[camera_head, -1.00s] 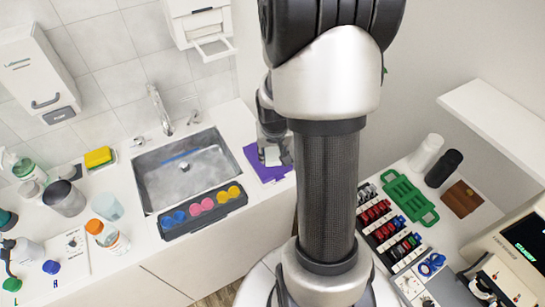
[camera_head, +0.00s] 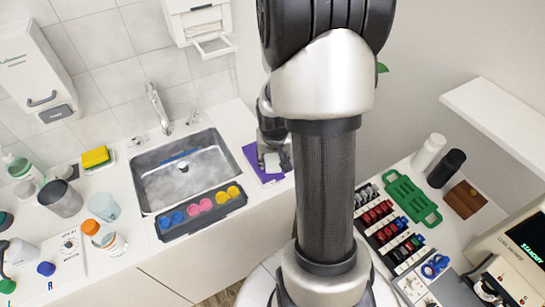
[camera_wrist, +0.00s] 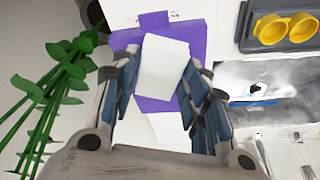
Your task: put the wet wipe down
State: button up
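The wet wipe (camera_wrist: 163,68) is a small white block-like piece between the fingertips of my gripper (camera_wrist: 164,75) in the wrist view. Both fingers appear to touch its sides, so my gripper is shut on it. In the head view the wipe (camera_head: 272,163) shows at the end of my gripper (camera_head: 273,150), over the purple mat (camera_head: 250,156) right of the sink. The purple mat (camera_wrist: 195,32) also lies behind the wipe in the wrist view. I cannot tell whether the wipe touches the mat.
The sink (camera_head: 150,195) is left of the mat, with a dark tray (camera_head: 172,232) of coloured pots at its front. A green plant (camera_wrist: 55,90) is close beside my gripper in the wrist view. A green rack (camera_head: 412,198) stands on the right counter. The counter around the mat is mostly bare.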

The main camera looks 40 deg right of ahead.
jog(key=shift+o, duration=1.3)
jog(key=shift+r, duration=0.3)
jog(key=p+v, duration=0.5)
jog(key=v, duration=0.8)
jog(key=s+a+r+n+t, duration=0.1)
jog(key=a+r+n, duration=0.2)
jog(key=a+r, duration=0.6)
jog(key=s+a+r+n+t+y, duration=0.1)
jog(key=s+a+r+n, duration=0.3)
jog(key=s+a, duration=0.6)
jog(key=shift+s+a+r+y, duration=0.15)
jog(key=shift+a+r+y, duration=0.3)
jog(key=shift+a, duration=0.6)
jog(key=shift+f+b, duration=0.1)
jog(key=shift+b, duration=0.2)
